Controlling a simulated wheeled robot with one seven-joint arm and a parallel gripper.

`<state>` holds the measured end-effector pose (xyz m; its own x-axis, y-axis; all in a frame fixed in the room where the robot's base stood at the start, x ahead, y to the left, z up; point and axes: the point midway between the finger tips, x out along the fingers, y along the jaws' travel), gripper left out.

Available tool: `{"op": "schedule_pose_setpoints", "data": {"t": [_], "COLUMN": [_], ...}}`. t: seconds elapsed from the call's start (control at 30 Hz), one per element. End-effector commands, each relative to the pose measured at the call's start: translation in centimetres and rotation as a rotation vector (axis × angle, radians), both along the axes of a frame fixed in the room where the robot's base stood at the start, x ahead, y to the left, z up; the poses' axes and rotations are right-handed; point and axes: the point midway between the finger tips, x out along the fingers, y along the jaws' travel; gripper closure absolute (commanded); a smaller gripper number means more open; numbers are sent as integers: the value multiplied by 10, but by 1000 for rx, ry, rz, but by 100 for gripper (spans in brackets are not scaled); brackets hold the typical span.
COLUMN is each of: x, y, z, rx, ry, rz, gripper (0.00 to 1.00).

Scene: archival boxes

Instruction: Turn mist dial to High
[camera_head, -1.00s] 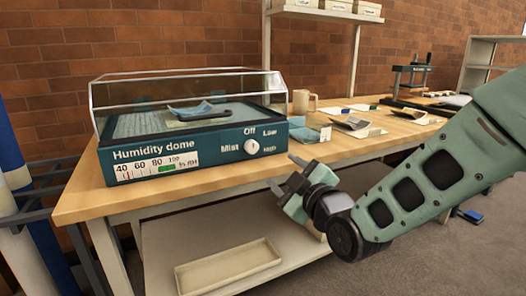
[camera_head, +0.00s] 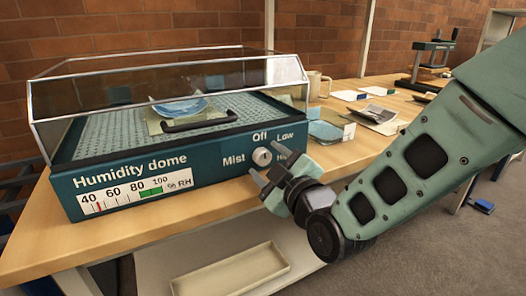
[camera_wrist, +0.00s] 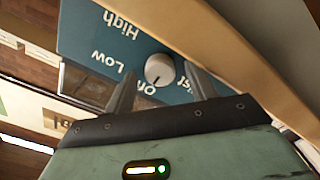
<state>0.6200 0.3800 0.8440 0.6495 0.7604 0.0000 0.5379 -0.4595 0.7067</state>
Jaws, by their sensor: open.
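The mist dial (camera_head: 262,156) is a small pale round knob on the teal front of the humidity dome (camera_head: 120,185), with Off, Low, High and Mist lettered around it. In the head view its marker line appears to point up, near Off. My gripper (camera_head: 268,176) is open, just in front of and below the dial, partly covering the High label. In the wrist view the dial (camera_wrist: 160,70) lies between and just beyond my two spread fingers (camera_wrist: 160,88). I cannot tell whether either finger touches it. The fingers hide parts of the Off and Mist lettering there.
The dome stands on a wooden table (camera_head: 30,235) with a clear lid (camera_head: 170,80); a blue dish (camera_head: 180,107) is inside. A shallow tray (camera_head: 230,268) sits on the shelf below.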

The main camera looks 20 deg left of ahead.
Motion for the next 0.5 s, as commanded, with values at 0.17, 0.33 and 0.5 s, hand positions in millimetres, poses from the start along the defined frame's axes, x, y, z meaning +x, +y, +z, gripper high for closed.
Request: {"op": "schedule_pose_setpoints", "data": {"t": [0.17, 0.33, 0.5], "x": [-2, -2, -2], "y": [0, 0, 0], "z": [0, 0, 0], "rx": [0, 0, 0], "ry": [0, 0, 0], "rz": [0, 0, 0], "gripper": [44, 44, 77]}}
